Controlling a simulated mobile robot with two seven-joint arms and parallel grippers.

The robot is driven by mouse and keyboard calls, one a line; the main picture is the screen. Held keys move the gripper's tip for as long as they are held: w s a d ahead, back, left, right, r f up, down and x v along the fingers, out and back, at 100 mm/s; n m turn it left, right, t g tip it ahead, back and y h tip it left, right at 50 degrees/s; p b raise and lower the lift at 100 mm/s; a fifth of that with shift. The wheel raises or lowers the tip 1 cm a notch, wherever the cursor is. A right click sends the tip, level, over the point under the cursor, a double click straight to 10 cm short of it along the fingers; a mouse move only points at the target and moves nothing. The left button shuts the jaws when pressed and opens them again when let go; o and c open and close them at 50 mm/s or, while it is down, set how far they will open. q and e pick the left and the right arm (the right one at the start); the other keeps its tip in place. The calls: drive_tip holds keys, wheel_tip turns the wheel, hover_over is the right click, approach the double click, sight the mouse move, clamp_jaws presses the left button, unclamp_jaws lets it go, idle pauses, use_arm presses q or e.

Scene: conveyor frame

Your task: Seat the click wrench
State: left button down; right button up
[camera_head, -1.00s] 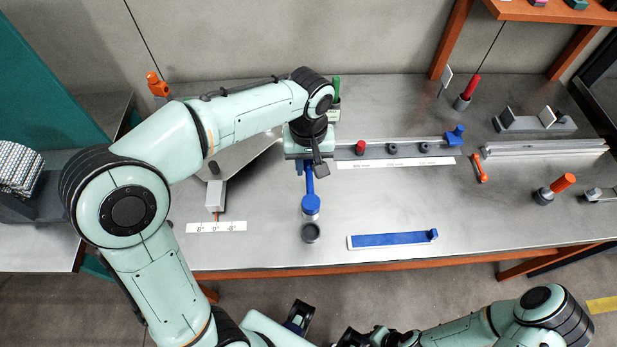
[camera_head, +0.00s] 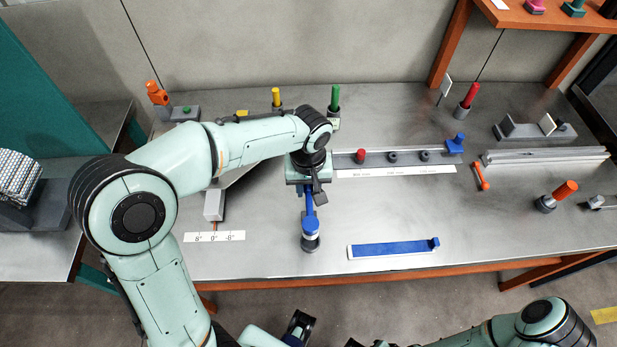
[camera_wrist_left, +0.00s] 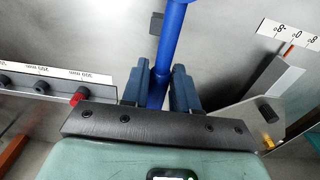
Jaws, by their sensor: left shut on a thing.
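The click wrench (camera_head: 309,222) is a blue tool with a rounded blue end and a pale band below it. My left gripper (camera_head: 308,187) is shut on its shaft. In the left wrist view the blue shaft (camera_wrist_left: 172,40) rises between the two fingers of the left gripper (camera_wrist_left: 157,90). The wrench's near end stands directly over the dark round socket (camera_head: 311,246) at the bench's front. The two overlap in the head view, and I cannot tell how deep the end sits.
A blue-topped strip (camera_head: 392,249) lies right of the socket. An angle scale (camera_head: 214,237) with a grey block (camera_head: 214,204) is to the left. A grey rail (camera_head: 408,157) with a red knob runs behind. Bare bench lies between the strip and the rail.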

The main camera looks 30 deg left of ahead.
sight(308, 197)
use_arm(q)
drive_tip(key=shift+r, duration=0.1)
wheel_tip(308, 197, down, 4)
drive_tip(key=b, duration=0.2)
drive_tip(key=shift+b, duration=0.4)
drive_tip(key=shift+f, duration=0.25)
drive_tip(key=shift+f, duration=0.15)
idle(0.6)
drive_tip(key=shift+f+b, duration=1.2)
drive_tip(key=shift+f, duration=0.2)
drive_tip(key=c, duration=0.8)
unclamp_jaws()
